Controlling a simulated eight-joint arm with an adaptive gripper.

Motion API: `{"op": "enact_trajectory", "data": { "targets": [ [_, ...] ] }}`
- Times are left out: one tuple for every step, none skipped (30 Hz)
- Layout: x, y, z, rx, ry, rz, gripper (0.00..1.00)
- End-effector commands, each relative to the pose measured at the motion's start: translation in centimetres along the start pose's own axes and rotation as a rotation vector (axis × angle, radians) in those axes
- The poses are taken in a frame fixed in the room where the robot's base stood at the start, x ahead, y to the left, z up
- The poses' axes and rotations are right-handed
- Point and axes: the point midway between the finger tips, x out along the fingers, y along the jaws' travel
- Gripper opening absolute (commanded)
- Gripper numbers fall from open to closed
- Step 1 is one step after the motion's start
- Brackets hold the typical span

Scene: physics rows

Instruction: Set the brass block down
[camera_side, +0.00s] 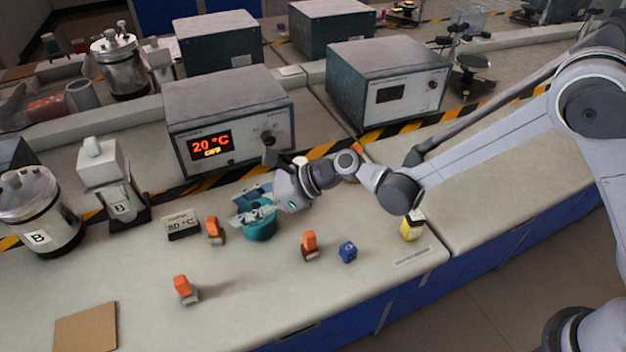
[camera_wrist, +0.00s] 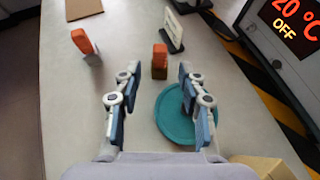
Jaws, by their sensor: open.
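A block with an orange top and a brass-coloured lower part (camera_side: 216,237) stands upright on the bench, left of a teal round dish (camera_side: 262,229). I take it for the brass block. In the wrist view the block (camera_wrist: 160,66) stands ahead of the fingers, apart from them and just beyond the dish (camera_wrist: 174,122). My gripper (camera_side: 250,214) is over the dish in the side view. In the wrist view my gripper (camera_wrist: 157,92) has its fingers wide apart with nothing between them; the right finger hangs over the dish.
Other orange-topped blocks stand front left (camera_side: 185,290) and right (camera_side: 309,246). A blue cube (camera_side: 348,251) and a yellow bottle (camera_side: 411,226) are further right. A sign card (camera_side: 182,224) stands behind the block. A heater box (camera_side: 230,120) reads 20 °C OFF. The front bench is mostly clear.

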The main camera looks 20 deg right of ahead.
Motion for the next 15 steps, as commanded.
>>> {"op": "enact_trajectory", "data": {
  "targets": [
    [-0.9, -0.1, 0.0, 0.001, 0.000, -0.002, 0.41],
    [-1.3, -0.1, 0.0, 0.001, 0.000, -0.002, 0.41],
    [-1.7, 0.0, 0.0, 0.000, 0.001, -0.001, 0.41],
    [-2.0, 0.0, 0.0, 0.000, 0.001, -0.001, 0.41],
    [-2.3, 0.0, 0.0, 0.000, 0.001, 0.000, 0.41],
    [-2.6, 0.0, 0.0, 0.000, 0.000, 0.000, 0.41],
    [-2.8, 0.0, 0.0, 0.001, 0.000, 0.000, 0.41],
    [-3.0, 0.0, 0.0, 0.000, 0.000, -0.001, 0.41],
    [-3.2, -0.1, 0.0, -0.003, 0.001, -0.002, 0.41],
    [-3.4, -0.1, 0.1, -0.010, 0.003, -0.004, 0.41],
    [-3.7, -0.2, 0.1, -0.023, 0.006, -0.007, 0.41],
    [-4.3, -0.4, 0.2, -0.047, 0.013, -0.014, 0.41],
    [-4.8, -0.6, 0.3, -0.075, 0.021, -0.021, 0.41],
    [-5.4, -0.8, 0.4, -0.107, 0.030, -0.029, 0.41],
    [-6.5, -1.1, 0.6, -0.161, 0.048, -0.043, 0.41]
  ]
}}
